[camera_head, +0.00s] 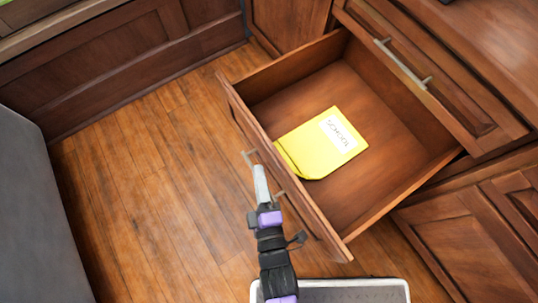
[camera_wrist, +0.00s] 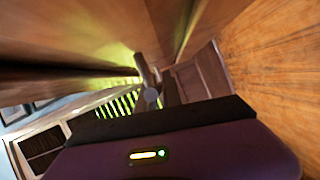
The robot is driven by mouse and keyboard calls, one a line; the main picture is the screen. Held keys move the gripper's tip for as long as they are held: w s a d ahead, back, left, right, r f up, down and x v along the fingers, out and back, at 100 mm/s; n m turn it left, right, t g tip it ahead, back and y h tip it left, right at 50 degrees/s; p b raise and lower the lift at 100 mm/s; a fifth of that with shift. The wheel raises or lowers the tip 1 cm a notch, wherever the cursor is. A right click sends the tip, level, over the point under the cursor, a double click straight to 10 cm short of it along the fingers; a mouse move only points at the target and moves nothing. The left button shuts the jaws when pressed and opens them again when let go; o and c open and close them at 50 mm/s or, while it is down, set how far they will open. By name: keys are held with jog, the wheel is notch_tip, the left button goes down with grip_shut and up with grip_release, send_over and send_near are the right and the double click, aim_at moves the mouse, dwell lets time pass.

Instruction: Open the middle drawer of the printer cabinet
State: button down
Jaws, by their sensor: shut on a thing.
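The middle drawer (camera_head: 235,97) of the wooden cabinet is pulled well out, and its inside shows from above. A bar handle (camera_head: 248,155) is on its front panel. My gripper (camera_head: 262,178) is at this handle, outside the drawer front, and is shut on it. The fingers cover the middle of the handle. In the wrist view my gripper (camera_wrist: 150,92) is close to a wooden face, and the handle is hard to make out there.
A yellow folder (camera_head: 322,146) with a white label lies in the drawer. A closed upper drawer with a handle (camera_head: 400,65) is above it, and cabinet doors (camera_head: 460,235) are below. Wooden floor (camera_head: 150,170) is clear left of the drawer. A grey object (camera_head: 35,210) stands at the left edge.

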jog(key=shift+s+a, duration=0.1)
dwell(0.3)
jog(key=c, duration=1.5)
grip_release()
jog(key=p+v, duration=0.2)
jog(key=v, duration=0.5)
jog(key=shift+s, duration=0.4)
